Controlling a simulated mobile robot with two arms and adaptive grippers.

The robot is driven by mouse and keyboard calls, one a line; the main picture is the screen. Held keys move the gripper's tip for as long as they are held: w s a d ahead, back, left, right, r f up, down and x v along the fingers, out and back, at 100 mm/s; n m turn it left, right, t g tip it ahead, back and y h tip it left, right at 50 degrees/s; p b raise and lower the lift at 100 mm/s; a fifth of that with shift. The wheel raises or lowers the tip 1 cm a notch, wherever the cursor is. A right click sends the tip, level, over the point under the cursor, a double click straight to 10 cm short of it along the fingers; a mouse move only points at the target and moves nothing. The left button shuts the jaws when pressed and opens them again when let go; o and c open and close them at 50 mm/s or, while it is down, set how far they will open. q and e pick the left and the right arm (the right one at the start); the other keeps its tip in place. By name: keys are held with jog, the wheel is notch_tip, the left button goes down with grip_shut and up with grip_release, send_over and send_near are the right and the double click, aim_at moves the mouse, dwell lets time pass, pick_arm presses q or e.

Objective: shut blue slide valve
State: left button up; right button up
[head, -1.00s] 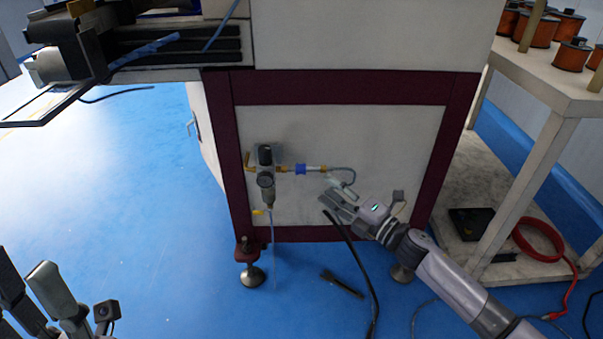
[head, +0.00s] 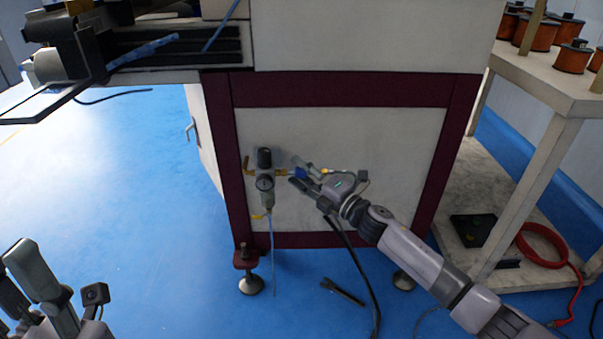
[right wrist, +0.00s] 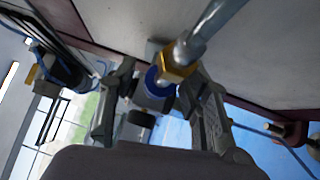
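The blue slide valve (head: 300,173) sits in the air line on the machine's side panel, just right of the regulator with its round gauge (head: 265,182). In the right wrist view the blue sleeve (right wrist: 158,84) shows beside a brass fitting (right wrist: 180,65). My right gripper (head: 304,178) is at the valve and partly hides it. In the right wrist view its fingers (right wrist: 160,108) are spread, one on each side of the blue sleeve, with gaps visible. My left gripper (head: 22,270) is at the lower left, far from the valve, partly cut off, with its fingers apart.
A hose (head: 340,171) runs right from the valve. A black cable (head: 362,275) hangs below my right arm. The shelf table (head: 545,95) with copper coils stands at the right, a red hose (head: 545,245) below it. The blue floor is open at the left.

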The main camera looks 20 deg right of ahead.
grip_shut()
dwell(0.3)
dwell(0.4)
